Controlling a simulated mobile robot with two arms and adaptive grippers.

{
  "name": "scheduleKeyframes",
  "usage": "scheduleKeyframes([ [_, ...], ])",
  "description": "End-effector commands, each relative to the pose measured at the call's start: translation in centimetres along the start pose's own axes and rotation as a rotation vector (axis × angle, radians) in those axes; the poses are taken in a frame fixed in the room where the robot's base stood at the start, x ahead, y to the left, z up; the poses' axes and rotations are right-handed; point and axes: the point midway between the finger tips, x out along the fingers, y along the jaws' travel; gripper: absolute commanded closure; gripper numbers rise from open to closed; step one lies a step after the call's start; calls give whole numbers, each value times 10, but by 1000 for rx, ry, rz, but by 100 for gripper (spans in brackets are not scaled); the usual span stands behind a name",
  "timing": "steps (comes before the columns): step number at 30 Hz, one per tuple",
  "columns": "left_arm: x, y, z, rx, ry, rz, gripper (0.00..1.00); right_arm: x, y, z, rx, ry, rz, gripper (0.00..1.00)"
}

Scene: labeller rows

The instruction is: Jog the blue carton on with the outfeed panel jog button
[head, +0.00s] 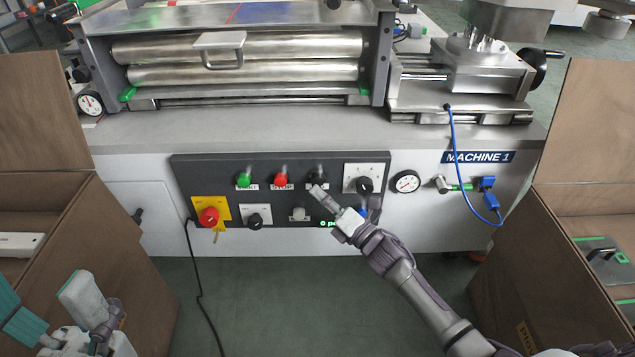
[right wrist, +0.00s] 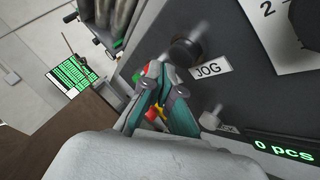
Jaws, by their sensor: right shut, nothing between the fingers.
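The black jog button (head: 317,176) is on the dark panel (head: 270,190) at the front of the machine. It shows in the right wrist view as a round black knob (right wrist: 186,51) above a JOG label. My right gripper (head: 317,190) is shut and empty, its tips just below the button; in the right wrist view the tips (right wrist: 160,73) are beside it. I cannot tell whether they touch. A flat blue surface (head: 285,15) shows at the top edge; I cannot tell whether it is the blue carton.
A green button (head: 244,180), a red button (head: 280,180) and a red emergency stop (head: 209,216) on yellow share the panel. A black selector (head: 364,185) is just right of the jog button. Brown boxes (head: 120,260) flank the open floor (head: 270,300).

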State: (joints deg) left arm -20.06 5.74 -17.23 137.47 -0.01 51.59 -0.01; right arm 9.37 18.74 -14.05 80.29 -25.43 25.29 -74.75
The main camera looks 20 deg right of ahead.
Motion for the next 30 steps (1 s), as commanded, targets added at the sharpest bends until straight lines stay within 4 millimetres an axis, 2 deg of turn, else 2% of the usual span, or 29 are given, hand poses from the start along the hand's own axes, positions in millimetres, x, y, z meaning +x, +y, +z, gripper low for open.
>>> scheduleKeyframes([
  [30,-5,0,1,1,-1,0,23,6,-5,4,1,0,0,100],
])
